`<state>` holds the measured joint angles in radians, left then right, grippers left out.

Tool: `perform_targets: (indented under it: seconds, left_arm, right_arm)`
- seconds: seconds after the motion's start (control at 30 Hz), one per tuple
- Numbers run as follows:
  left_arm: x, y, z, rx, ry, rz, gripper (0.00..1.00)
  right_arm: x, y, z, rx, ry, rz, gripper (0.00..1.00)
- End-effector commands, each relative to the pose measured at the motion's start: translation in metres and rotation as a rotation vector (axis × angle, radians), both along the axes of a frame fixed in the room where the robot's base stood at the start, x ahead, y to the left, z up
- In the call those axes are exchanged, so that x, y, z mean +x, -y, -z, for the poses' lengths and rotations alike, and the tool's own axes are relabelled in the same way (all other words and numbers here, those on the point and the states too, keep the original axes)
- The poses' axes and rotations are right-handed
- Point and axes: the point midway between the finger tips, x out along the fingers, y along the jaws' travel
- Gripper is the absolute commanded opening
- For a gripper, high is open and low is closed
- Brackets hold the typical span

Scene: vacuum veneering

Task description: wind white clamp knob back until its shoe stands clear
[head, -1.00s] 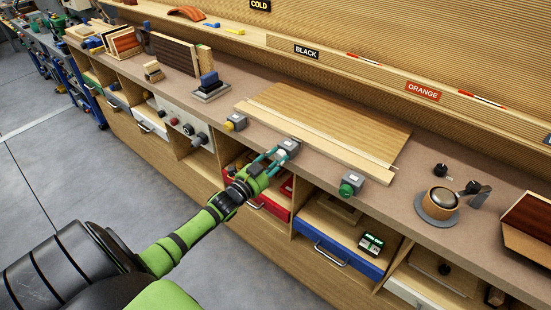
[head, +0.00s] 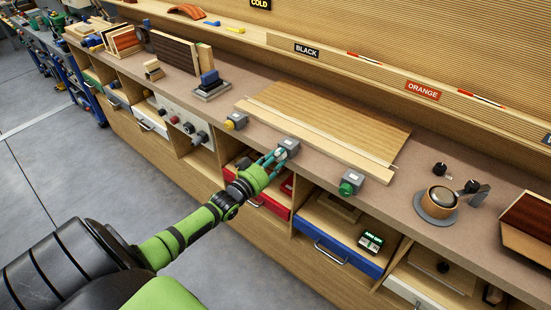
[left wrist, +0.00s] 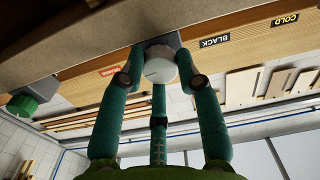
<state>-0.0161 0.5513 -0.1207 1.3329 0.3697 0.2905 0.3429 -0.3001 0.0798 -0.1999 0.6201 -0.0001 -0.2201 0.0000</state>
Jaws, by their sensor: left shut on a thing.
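The white clamp knob (left wrist: 159,68) shows in the left wrist view between the teal fingers of my left gripper (left wrist: 160,82). In the head view, my left gripper (head: 274,157) is at the front edge of the bench, shut on the knob, which its fingers mostly hide. The grey clamp body (head: 288,145) sits on the edge just beyond the fingertips, in front of a light wood strip (head: 320,137). The clamp's shoe cannot be made out in either view.
A brown board (head: 335,115) lies behind. A red drawer (head: 268,202) and a blue drawer (head: 335,245) are below.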

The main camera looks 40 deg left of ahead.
Motion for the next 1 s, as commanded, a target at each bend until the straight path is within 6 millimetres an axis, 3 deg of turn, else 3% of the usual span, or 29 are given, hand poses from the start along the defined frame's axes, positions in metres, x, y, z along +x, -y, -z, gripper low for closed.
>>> perform_targets:
  seconds: [0.4, 1.0]
  left_arm:
    - [-0.0011, 0.0018, 0.0038, -0.213, -0.016, 0.002, 0.01]
    - [-0.0022, 0.0042, 0.0069, -0.252, -0.025, 0.004, 0.01]
  right_arm:
    - [0.0000, -0.0001, 0.0018, 0.000, 0.000, 0.000, 0.40]
    - [0.0001, -0.0001, 0.0020, 0.000, 0.000, 0.000, 0.40]
